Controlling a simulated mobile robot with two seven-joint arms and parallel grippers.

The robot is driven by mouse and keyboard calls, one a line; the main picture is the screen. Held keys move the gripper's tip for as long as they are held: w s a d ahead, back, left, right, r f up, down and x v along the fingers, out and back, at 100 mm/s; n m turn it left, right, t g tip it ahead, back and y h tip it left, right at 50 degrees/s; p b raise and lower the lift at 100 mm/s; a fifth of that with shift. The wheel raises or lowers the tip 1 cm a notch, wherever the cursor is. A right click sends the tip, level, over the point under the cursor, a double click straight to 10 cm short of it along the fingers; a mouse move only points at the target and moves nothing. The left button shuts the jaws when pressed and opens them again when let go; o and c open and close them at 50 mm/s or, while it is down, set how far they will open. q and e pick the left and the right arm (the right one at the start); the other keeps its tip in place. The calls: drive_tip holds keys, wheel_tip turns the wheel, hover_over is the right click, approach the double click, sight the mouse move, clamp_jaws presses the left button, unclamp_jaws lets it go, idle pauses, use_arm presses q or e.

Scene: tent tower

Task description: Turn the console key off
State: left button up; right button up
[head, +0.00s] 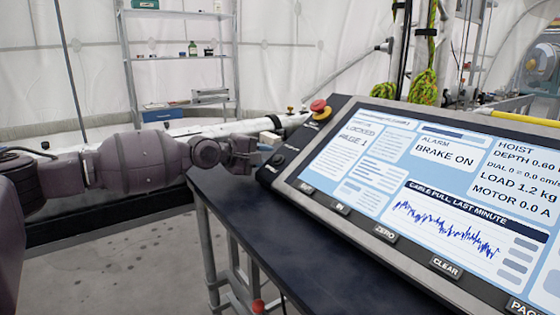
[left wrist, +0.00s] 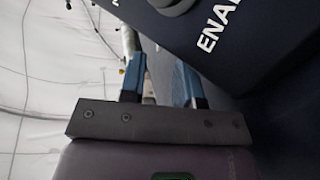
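The dark console (head: 400,262) with its lit screen (head: 440,170) fills the right of the head view. Its left panel strip carries a red stop button (head: 319,106) and a small dark round control (head: 279,160). My left gripper (head: 268,150) is at the console's left edge, beside that strip. In the left wrist view its two blue fingers (left wrist: 160,72) stand apart with no thing clearly held between them. A grey round control (left wrist: 176,5) above the letters "ENA" shows on the console corner there. I cannot make out the key. My right gripper is not in view.
The console stands on a dark table (head: 250,225) with a metal frame. A shelf rack (head: 130,75) stands at the back left. Green-yellow rope (head: 425,85) hangs behind the console. The tabletop in front of the console is clear.

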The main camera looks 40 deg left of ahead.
use_arm(q)
drive_tip(key=shift+f+b+x, duration=0.1)
drive_tip(key=shift+b+x, duration=0.25)
drive_tip(key=shift+x, duration=0.65)
drive_tip(key=shift+f+b+x, duration=0.15)
drive_tip(key=shift+b+x, duration=0.2)
drive_tip(key=shift+x, duration=0.6)
drive_tip(key=shift+w+d+r, duration=0.1)
drive_tip(key=shift+w+d, duration=0.05)
drive_tip(key=shift+w, duration=0.25)
clamp_jaws()
